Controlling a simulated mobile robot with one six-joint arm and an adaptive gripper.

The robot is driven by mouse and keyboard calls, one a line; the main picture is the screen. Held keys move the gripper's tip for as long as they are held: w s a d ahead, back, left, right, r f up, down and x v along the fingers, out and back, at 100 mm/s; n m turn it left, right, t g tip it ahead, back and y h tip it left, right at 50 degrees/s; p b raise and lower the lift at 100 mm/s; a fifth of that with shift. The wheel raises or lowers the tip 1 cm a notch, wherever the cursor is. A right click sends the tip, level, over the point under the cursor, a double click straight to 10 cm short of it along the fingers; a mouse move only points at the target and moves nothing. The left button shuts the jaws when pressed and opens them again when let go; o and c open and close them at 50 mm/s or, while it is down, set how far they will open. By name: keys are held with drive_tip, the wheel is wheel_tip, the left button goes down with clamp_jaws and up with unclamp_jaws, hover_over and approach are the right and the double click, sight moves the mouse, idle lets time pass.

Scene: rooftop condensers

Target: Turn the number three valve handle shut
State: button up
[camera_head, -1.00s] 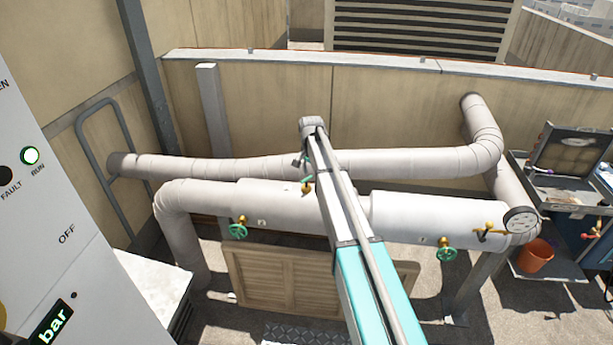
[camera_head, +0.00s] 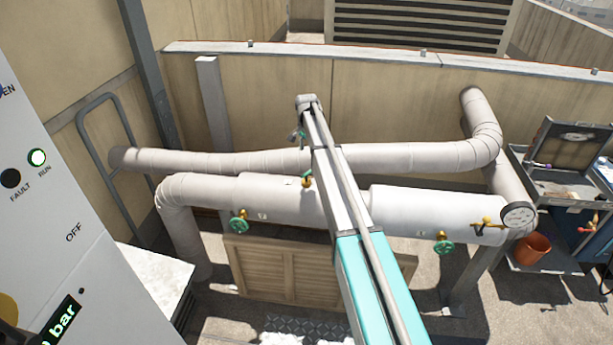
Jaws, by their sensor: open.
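A lagged white pipe carries several valves. One green handwheel (camera_head: 239,222) is at the left on a brass stem. A second valve (camera_head: 307,181), yellow with a bit of green, sits at the middle, partly behind my arm. A third green handwheel (camera_head: 443,244) is at the right, and a yellow lever valve (camera_head: 487,225) is near the pipe's right end. The small tags are too small to read, so I cannot tell which valve is number three. My gripper (camera_head: 297,136) is small in view, open, above and apart from the middle valve. Its fingers are hard to make out.
A thinner pipe (camera_head: 220,162) runs behind. A slatted wooden panel (camera_head: 275,272) stands below. A cart (camera_head: 545,187) with an orange bucket (camera_head: 531,249) is at right. A control cabinet (camera_head: 45,220) fills the left.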

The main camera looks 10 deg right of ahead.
sight(307, 174)
drive_tip(key=shift+f+b, duration=6.65)
drive_tip(key=shift+f, duration=0.1)
